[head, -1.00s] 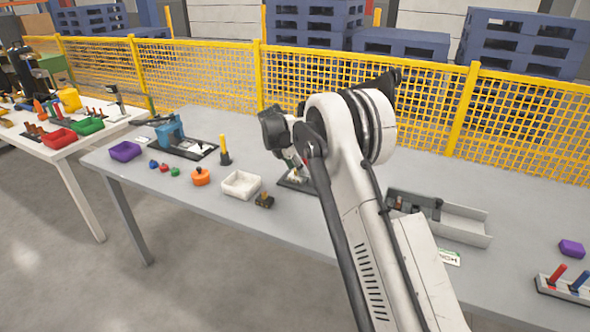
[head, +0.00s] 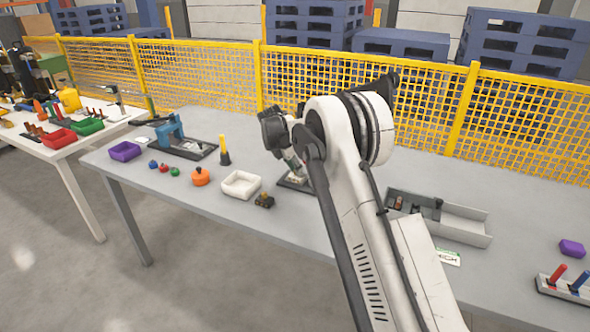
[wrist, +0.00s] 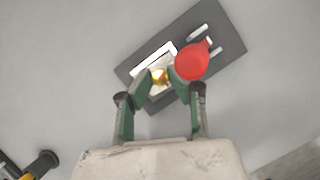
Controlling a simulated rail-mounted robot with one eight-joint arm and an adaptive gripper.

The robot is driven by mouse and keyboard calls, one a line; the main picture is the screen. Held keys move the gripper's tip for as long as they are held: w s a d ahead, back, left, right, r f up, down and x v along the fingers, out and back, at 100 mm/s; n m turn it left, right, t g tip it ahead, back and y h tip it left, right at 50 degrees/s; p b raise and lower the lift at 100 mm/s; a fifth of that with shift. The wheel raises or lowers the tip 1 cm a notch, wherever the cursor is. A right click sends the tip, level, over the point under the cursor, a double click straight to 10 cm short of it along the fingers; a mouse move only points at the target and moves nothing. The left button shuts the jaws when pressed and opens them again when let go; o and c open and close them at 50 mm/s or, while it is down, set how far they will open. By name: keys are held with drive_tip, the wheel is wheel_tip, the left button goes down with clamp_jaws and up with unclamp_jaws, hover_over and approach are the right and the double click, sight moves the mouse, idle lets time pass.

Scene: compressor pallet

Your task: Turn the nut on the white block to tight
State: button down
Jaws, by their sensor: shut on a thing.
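In the wrist view my gripper (wrist: 161,82) has its green fingers closed on both sides of a small brass-coloured nut (wrist: 159,76). The nut sits on the white block (wrist: 148,61), which is fixed on a dark grey base plate (wrist: 224,30). A red round knob (wrist: 192,61) stands beside the nut, close to the right finger. In the head view the base plate (head: 297,184) shows only in part. My arm hides the nut and most of the block there. How tight the nut is cannot be told.
In the head view a white bin (head: 240,185) and a small brown part (head: 264,201) lie to the left. A grey tray (head: 465,223) lies to the right. A yellow mesh fence (head: 200,80) runs behind the table (head: 520,205).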

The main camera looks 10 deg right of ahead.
drive_tip(key=m+g, duration=0.1)
drive_tip(key=m, duration=0.2)
drive_tip(key=m+g+b, duration=0.1)
drive_tip(key=m, duration=0.2)
drive_tip(key=shift+w+h, duration=0.2)
drive_tip(key=shift+h, duration=0.1)
drive_tip(key=m+g, duration=0.1)
drive_tip(key=m, duration=0.2)
drive_tip(key=shift+m+g, duration=0.3)
drive_tip(key=shift+m, duration=0.1)
drive_tip(key=shift+w+m+g+y+p, duration=0.1)
drive_tip(key=shift+m+g+y+p, duration=0.5)
drive_tip(key=shift+m, duration=0.9)
drive_tip(key=c, duration=1.6)
unclamp_jaws()
